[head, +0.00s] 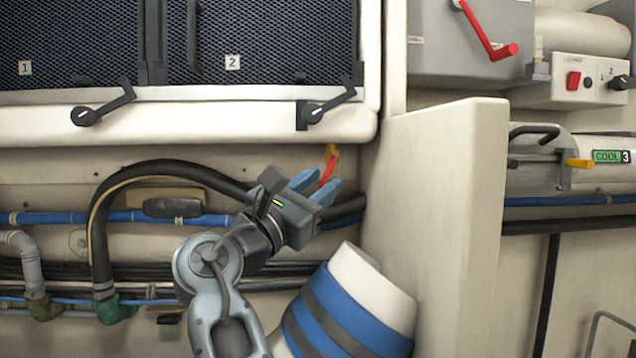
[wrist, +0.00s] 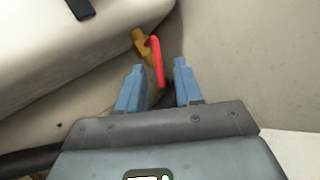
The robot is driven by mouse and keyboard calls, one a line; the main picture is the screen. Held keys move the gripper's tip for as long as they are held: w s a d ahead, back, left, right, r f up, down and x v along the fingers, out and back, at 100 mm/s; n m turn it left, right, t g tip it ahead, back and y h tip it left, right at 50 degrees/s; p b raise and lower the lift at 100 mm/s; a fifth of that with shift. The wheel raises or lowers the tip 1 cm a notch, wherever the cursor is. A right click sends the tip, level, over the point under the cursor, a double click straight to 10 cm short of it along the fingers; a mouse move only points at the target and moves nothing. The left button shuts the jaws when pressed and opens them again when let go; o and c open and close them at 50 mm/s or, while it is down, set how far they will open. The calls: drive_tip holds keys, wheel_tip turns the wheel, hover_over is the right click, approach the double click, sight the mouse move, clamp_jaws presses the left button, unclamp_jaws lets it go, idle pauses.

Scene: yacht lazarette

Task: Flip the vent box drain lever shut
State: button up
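The drain lever is a red handle (head: 328,171) on a brass valve (head: 332,150) under the right end of the white vent box (head: 230,118). In the wrist view the red lever (wrist: 158,65) hangs down from the brass fitting (wrist: 139,38). My gripper (head: 317,187) is just below the valve, with its two blue fingers apart. In the wrist view my gripper (wrist: 160,68) has the lever's lower part showing between the fingers, with gaps on both sides. The lever's lower end is partly hidden by the fingers in the head view.
A pale partition (head: 440,180) stands close on the right. A white cylinder with blue and grey bands (head: 345,310) is below my gripper. Black hoses (head: 170,168) and a blue pipe (head: 130,216) run along the wall. A grey box with another red lever (head: 490,38) is upper right.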

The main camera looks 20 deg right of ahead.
drive_tip(key=shift+c, duration=0.4)
clamp_jaws()
drive_tip(key=shift+a+r, duration=0.1)
drive_tip(key=m+g+p, duration=0.1)
drive_tip(key=r+m+y+p, duration=0.1)
drive_tip(key=shift+w+a+m+g, duration=0.15)
drive_tip(key=shift+a+m+g, duration=0.15)
drive_tip(key=shift+a+g, duration=0.1)
drive_tip(key=shift+w+a+r+m+g+y+p, duration=0.15)
drive_tip(key=shift+r+m+g+y, duration=0.3)
drive_tip(key=shift+m+y, duration=0.55)
drive_tip(key=shift+a+r+m+g+y+p, duration=0.1)
drive_tip(key=shift+a+r+m+g+y, duration=0.2)
drive_tip(key=shift+r+m+y, duration=0.65)
drive_tip(key=shift+w+a+r+m+g+y+p, duration=0.1)
drive_tip(key=shift+a+r+m+g+y, duration=0.2)
drive_tip(key=shift+m+y, duration=0.7)
drive_tip(key=shift+d+f+y, duration=0.1)
drive_tip(key=shift+f+y, duration=0.05)
drive_tip(key=shift+y, duration=0.2)
